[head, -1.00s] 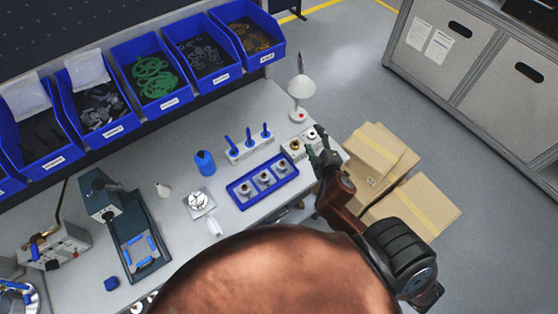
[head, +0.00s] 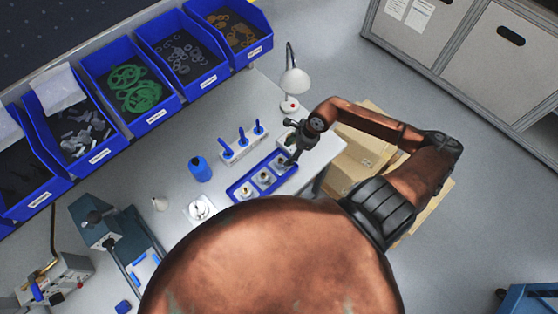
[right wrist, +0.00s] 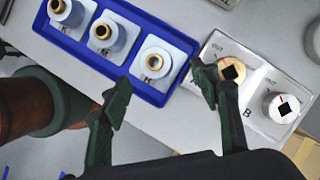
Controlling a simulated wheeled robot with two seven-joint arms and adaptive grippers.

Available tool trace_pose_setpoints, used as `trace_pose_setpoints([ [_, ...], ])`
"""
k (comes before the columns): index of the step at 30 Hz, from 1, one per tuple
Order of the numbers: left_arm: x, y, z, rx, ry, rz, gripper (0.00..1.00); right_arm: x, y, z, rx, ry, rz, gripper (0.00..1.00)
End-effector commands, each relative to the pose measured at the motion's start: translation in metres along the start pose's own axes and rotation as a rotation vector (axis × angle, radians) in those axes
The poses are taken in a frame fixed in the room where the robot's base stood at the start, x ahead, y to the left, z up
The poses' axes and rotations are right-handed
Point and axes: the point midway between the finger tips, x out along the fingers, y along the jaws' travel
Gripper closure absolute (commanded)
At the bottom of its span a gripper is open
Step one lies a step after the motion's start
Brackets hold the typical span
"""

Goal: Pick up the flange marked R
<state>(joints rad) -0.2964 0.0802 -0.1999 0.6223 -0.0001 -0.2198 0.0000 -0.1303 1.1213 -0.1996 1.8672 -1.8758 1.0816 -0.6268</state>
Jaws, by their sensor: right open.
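The blue tray (head: 234,194) holds three round metal flanges with brass-coloured centres on pale plates. In the right wrist view the tray (right wrist: 105,72) shows a left flange (right wrist: 66,9), a middle flange (right wrist: 105,34) and a right flange (right wrist: 154,63). Each plate carries a dark letter, too small to read surely. My right gripper (head: 291,155) is open and empty above the tray's right end. In the right wrist view its fingers (right wrist: 162,75) appear on either side of the right flange, seen from above. My left gripper is not in view.
A grey block (right wrist: 252,83) marked A and B, with two round parts, stands right of the tray. Boxes (head: 352,160) are beyond the table's right edge.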

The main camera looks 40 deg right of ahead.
Motion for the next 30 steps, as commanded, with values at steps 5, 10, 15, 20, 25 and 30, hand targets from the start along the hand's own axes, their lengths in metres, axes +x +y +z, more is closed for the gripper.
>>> trace_pose_setpoints([
  [5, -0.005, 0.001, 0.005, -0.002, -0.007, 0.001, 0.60, 0.019, 0.001, 0.004, -0.003, -0.003, 0.004, 0.44],
  [10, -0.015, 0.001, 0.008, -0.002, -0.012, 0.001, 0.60, 0.037, 0.005, 0.007, -0.001, -0.007, 0.006, 0.44],
  [15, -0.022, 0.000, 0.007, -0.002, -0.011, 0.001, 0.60, 0.060, 0.006, 0.006, 0.001, -0.006, 0.004, 0.44],
  [20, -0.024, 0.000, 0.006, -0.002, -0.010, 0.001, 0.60, 0.071, 0.006, 0.004, 0.000, -0.004, 0.003, 0.44],
  [25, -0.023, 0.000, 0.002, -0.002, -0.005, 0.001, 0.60, 0.072, 0.006, 0.003, 0.000, -0.004, 0.002, 0.44],
  [30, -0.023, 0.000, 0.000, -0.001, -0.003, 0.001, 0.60, 0.072, 0.006, 0.003, 0.000, -0.005, 0.002, 0.53],
])
